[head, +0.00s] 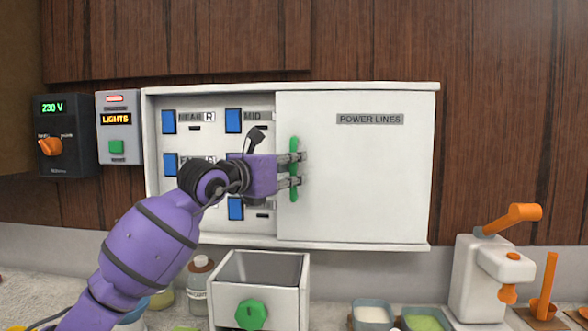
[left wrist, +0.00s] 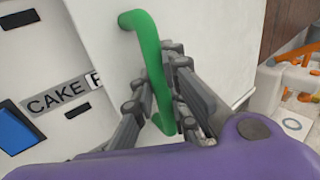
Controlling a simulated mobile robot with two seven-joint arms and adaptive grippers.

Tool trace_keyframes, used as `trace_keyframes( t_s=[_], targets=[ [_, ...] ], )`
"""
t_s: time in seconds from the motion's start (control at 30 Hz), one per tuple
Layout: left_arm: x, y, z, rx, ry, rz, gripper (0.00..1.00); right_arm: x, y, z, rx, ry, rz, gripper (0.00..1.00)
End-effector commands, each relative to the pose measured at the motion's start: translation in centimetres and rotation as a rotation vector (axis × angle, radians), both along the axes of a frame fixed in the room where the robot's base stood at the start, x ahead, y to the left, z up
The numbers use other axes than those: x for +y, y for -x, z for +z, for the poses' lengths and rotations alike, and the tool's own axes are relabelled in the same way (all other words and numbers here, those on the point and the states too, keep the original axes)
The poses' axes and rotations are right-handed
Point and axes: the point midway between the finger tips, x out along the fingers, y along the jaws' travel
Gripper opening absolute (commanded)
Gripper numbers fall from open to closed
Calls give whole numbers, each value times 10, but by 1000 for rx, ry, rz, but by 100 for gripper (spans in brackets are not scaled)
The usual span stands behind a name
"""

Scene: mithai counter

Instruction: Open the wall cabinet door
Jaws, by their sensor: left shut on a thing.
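The wall cabinet (head: 290,87) is a white box on the wood wall. Its white door (head: 365,180), labelled POWER LINES, covers the right half, and the left half shows blue switches (head: 233,121). The green bar handle (head: 294,148) stands upright at the door's left edge. My left gripper (head: 293,170) is shut on the handle around its middle. In the left wrist view, the fingers (left wrist: 160,95) close around the green handle (left wrist: 145,30), with the door (left wrist: 95,30) behind it. My right gripper is in neither view.
A dial box (head: 65,150) and a LIGHTS switch box (head: 118,128) hang left of the cabinet. Below, the counter holds a grey bin with a green knob (head: 251,314), a bottle (head: 198,272), trays (head: 372,313) and a white press with an orange lever (head: 480,275).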

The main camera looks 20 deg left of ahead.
Motion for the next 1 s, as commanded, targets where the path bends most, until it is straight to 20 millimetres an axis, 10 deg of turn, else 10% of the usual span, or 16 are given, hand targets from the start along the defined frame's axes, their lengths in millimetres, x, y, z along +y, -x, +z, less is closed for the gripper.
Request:
trace_keyframes(
  t_s=[0.2,0.27,0.67,1.0],
  targets=[
    [-1,0,-3,4,0,-2,0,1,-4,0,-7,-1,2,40],
    [-1,0,-2,4,0,-2,20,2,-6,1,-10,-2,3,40],
    [1,5,-1,1,0,-1,22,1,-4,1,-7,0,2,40],
    [21,65,-2,3,-4,1,22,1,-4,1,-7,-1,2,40]
  ],
)
